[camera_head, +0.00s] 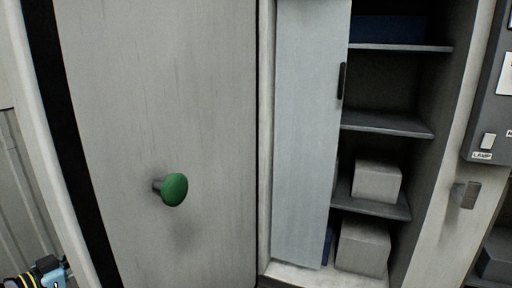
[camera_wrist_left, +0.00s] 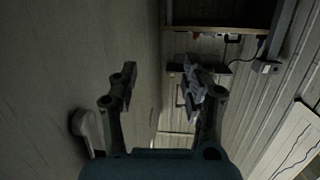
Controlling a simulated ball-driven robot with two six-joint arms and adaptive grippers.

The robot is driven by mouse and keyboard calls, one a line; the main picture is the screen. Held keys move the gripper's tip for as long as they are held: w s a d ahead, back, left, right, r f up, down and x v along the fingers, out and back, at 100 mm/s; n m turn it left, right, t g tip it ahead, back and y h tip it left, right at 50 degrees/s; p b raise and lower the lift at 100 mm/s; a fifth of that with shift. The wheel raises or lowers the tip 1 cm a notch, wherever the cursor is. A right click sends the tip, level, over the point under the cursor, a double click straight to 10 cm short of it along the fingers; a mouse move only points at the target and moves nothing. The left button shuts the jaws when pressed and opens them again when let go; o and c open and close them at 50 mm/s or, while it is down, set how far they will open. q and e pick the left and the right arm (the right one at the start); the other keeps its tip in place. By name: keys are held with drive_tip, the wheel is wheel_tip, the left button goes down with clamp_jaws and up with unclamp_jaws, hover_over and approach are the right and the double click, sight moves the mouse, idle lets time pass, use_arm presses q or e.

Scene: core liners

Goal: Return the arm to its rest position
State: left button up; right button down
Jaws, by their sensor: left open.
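My left gripper (camera_wrist_left: 160,85) shows in the left wrist view with its two dark fingers apart and nothing between them. A large pale flat surface lies close along its left side. In the head view a blue and black piece with yellow bands (camera_head: 45,274) shows at the bottom left corner; it appears to be part of my left arm, and the gripper's fingers are not seen there. My right gripper is in neither view.
A grey door (camera_head: 165,100) with a green knob (camera_head: 174,189) fills the head view's left. Right of it, a partly open pale door (camera_head: 308,130) fronts shelves with boxes (camera_head: 376,181). A switch panel (camera_head: 490,100) is far right. A pale rounded object (camera_wrist_left: 88,130) sits beside the left gripper.

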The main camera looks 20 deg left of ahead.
use_arm(q)
drive_tip(key=s+d+f+n+g+y, duration=0.1)
drive_tip(key=s+d+f+g+y, duration=0.15)
drive_tip(key=s+d+f, duration=0.5)
drive_tip(key=s+d+f+n+g+y, duration=0.15)
drive_tip(key=s+f+g, duration=0.25)
drive_tip(key=s+f, duration=0.7)
drive_tip(key=s+d+f+g, duration=0.4)
drive_tip(key=s+d+f, duration=0.2)
drive_tip(key=s+d, duration=0.3)
drive_tip(key=s+d+f+m+g+h, duration=0.1)
drive_tip(key=s+d+f+g, duration=0.3)
drive_tip(key=s+d+f, duration=0.3)
drive_tip(key=s+d, duration=0.2)
drive_tip(key=s, duration=0.1)
drive_tip(key=shift+s+d+h, duration=0.2)
drive_tip(key=shift+h, duration=0.1)
